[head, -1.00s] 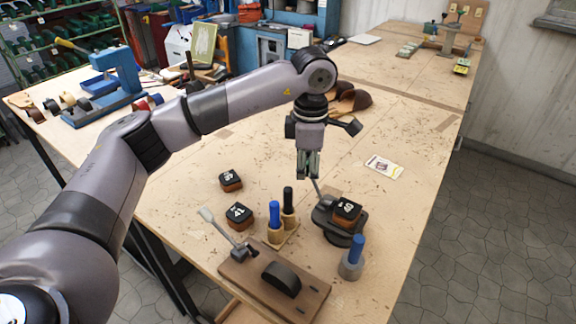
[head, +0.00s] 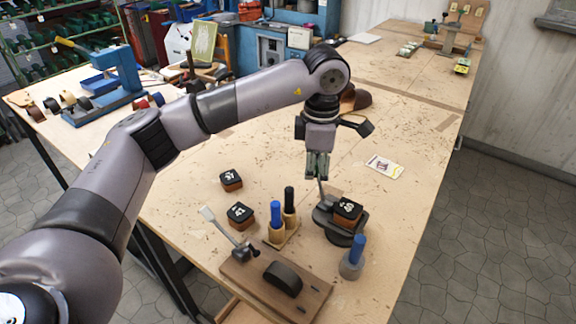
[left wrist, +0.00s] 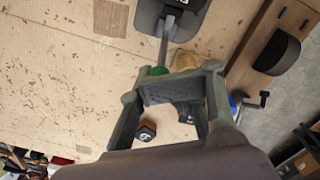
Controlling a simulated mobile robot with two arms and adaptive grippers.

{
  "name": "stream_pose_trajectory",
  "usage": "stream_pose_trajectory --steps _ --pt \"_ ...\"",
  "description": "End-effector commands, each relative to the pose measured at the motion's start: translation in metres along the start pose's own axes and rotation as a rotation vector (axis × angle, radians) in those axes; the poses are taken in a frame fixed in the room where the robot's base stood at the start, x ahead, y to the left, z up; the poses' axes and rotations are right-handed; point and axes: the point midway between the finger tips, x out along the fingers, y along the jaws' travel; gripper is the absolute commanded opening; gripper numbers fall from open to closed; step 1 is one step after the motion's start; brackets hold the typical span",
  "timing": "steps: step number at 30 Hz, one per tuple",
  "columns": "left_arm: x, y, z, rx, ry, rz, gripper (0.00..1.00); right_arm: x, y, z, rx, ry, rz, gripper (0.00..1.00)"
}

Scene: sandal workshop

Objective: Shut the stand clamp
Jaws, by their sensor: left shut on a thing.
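The black stand (head: 340,234) sits on the bench with a black-topped brown block (head: 348,211) on it. Its clamp lever (head: 322,194) rises steeply from the stand's left side, slightly tilted. My left gripper (head: 317,176) is above the stand, pointing down and shut on the top end of this lever. In the left wrist view the lever (left wrist: 163,46) runs from the stand (left wrist: 149,17) to the gripper's tips (left wrist: 160,70). Whether the clamp touches the block cannot be made out. My right gripper is not in view.
A wooden board (head: 300,300) with another lever (head: 220,226) lies at the front. Two blocks (head: 231,180) (head: 241,215) lie left. A card (head: 384,167) lies right.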

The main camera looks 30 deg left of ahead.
Motion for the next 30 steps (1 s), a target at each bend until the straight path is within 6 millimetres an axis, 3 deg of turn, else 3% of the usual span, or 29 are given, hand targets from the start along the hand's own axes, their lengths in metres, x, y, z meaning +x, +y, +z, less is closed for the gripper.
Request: stream_pose_trajectory --steps 1,17,30 --pt "0.008 -0.01 0.009 0.024 -0.012 -0.025 0.0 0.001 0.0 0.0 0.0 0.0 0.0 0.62" --pt "0.003 -0.015 0.017 0.023 -0.013 -0.025 0.0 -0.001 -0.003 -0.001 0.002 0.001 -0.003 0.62" --pt "-0.044 -0.009 0.013 0.023 -0.025 -0.014 0.0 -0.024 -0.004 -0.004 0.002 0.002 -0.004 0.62"
